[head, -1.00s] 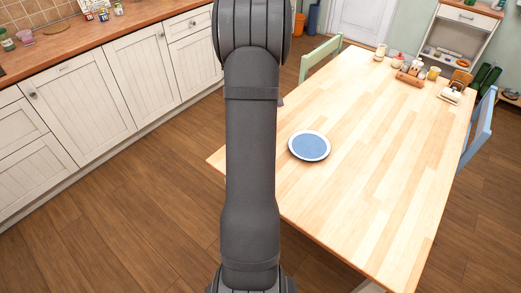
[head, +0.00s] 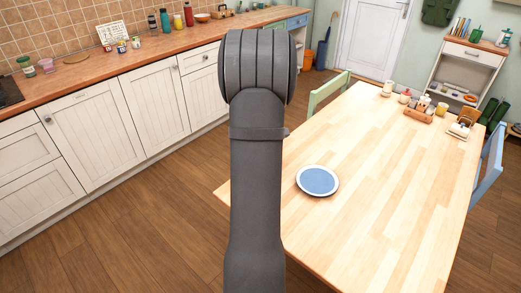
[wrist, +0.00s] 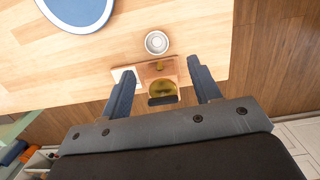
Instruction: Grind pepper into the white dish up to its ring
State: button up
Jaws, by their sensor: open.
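A small round white dish (wrist: 157,42) with a greyish inside stands on the table in the wrist view. Below it in that view, at the table's edge, is a wooden piece (wrist: 128,68) with a brass-coloured object (wrist: 163,88) on it that has a dark part; it may be the pepper grinder, but I cannot be sure. My gripper (wrist: 162,70) is open, and the brass object shows between its two fingers with clear gaps on both sides. In the head view my arm hides the gripper, the dish and the brass object. No ring can be made out on the dish.
A blue plate with a white rim (head: 317,181) lies on the wooden table (head: 390,190); it also shows in the wrist view (wrist: 75,8). A wooden caddy (head: 418,113) with jars stands at the far end. Green (head: 328,93) and blue (head: 485,165) chairs flank the table. The table's middle is clear.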

jog(key=s+f+n+h, duration=0.1)
jog(key=s+f+h, duration=0.1)
jog(key=s+a+f+n+g+h, duration=0.1)
jog(key=s+f+n+h, duration=0.2)
jog(key=s+f+h, duration=0.1)
jog(key=h, duration=0.1)
jog(key=shift+s+a+f+g, duration=0.1)
jog(key=shift+s+a+g, duration=0.1)
jog(key=shift+a+g, duration=0.2)
jog(key=c, duration=0.4)
jog(key=w+a+n+t+h, duration=0.2)
jog(key=a+n+t+h, duration=0.3)
jog(key=a+n+t, duration=0.9)
jog(key=shift+m+t, duration=0.3)
jog(key=shift+t, duration=0.4)
jog(key=x, duration=1.7)
jog(key=shift+w+d+f, duration=0.15)
jog(key=shift+d+f, duration=0.05)
jog(key=shift+f, duration=0.05)
grip_shut()
